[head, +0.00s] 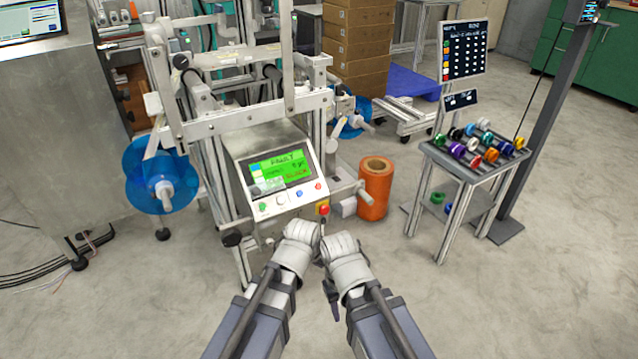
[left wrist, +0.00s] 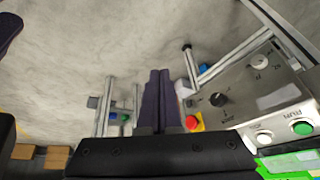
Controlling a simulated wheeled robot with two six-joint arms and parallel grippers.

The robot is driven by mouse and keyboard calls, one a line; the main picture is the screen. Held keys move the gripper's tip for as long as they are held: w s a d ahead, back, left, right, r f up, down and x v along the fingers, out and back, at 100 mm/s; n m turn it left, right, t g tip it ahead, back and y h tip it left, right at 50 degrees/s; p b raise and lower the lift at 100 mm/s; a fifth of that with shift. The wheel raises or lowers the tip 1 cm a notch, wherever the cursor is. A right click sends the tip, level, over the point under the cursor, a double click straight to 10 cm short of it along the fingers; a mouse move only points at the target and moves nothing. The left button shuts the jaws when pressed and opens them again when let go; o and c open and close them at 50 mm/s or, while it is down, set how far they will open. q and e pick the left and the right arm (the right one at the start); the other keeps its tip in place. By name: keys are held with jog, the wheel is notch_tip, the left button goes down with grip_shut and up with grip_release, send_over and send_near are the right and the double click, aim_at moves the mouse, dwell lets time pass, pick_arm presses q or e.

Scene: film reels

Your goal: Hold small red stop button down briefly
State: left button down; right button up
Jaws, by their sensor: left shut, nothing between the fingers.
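A control panel (head: 285,215) with a lit green screen faces me on the machine. A small red button (head: 318,186) sits at the right end of its row of small buttons. A larger red mushroom button (head: 323,208) on a yellow base sits below it and also shows in the left wrist view (left wrist: 195,121). My left gripper (left wrist: 160,72) is shut and empty, its dark fingers beside the panel's edge. In the head view my left wrist largely hides it. My right gripper (head: 331,292) is beside my left wrist, its fingers mostly hidden. The small red button is not clear in the left wrist view.
Other panel controls include a green button (head: 263,207) and a blue button (head: 299,193). An orange roll (head: 375,188) stands right of the machine. A small cart (head: 468,170) with coloured reels is further right. Blue reels (head: 160,175) hang at the machine's left. The floor in front is clear.

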aim_at(320, 187)
pick_arm(q)
jog(key=w+d+r+t+h+p, duration=0.2)
jog(key=w+r+t, duration=0.5)
jog(key=w+r, duration=0.7)
jog(key=shift+w+d+r+t+h+p, duration=0.3)
jog(key=shift+w+d+t+h+p, duration=0.15)
jog(key=shift+w+d, duration=0.4)
jog(key=shift+s+d, duration=0.15)
jog(key=shift+w+a+f+b, duration=0.5)
jog(key=shift+w+f+b, duration=0.4)
jog(key=shift+f+b, duration=0.2)
jog(key=shift+w+a+f+b, duration=0.55)
jog(key=shift+w+f+b, duration=0.3)
jog(key=shift+f+b, duration=0.2)
jog(key=shift+w+a+f+b, duration=0.5)
jog(key=shift+w+f+b, duration=0.4)
jog(key=shift+f+b, duration=0.15)
jog(key=shift+w, duration=0.1)
jog(key=shift+w+a+f+b, duration=0.15)
jog(key=shift+w+f+b, duration=0.1)
jog(key=shift+b, duration=0.1)
